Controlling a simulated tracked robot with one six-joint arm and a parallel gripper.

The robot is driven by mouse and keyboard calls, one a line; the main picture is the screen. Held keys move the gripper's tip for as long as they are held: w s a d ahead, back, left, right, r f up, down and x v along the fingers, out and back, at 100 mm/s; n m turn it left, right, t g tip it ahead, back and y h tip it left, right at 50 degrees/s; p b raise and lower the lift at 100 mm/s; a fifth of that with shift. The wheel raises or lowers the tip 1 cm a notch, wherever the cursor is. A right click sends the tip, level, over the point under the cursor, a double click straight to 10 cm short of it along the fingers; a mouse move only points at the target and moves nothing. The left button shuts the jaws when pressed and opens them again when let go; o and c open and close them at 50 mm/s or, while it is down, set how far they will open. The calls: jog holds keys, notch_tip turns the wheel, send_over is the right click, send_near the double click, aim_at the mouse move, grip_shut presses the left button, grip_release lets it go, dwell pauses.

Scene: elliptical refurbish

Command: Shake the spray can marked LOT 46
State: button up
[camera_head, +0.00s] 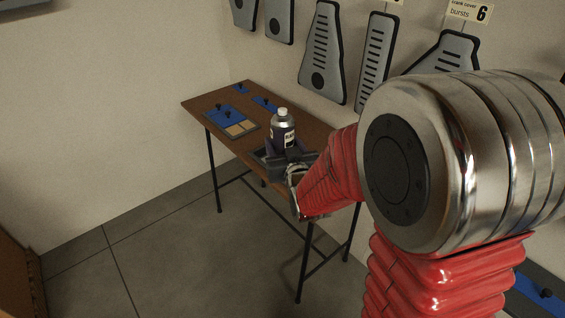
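The label shows a few dark letters, but no lot number is legible. My gripper (284,153) is at the can's lower part, with its dark jaws around or just in front of it. The can's base is hidden behind the gripper. I cannot tell whether the jaws press on the can or whether it rests on the table.
Grey covers (321,55) hang on the wall behind, with a tag (470,11) reading "bursts 6". My red arm hides the table's right part.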

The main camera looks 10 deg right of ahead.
jog(key=shift+f, duration=3.65)
notch_tip(320, 180, up, 7)
jog(key=shift+r, duration=0.2)
notch_tip(320, 180, down, 7)
jog(key=shift+f, duration=0.2)
jog(key=shift+r, duration=0.1)
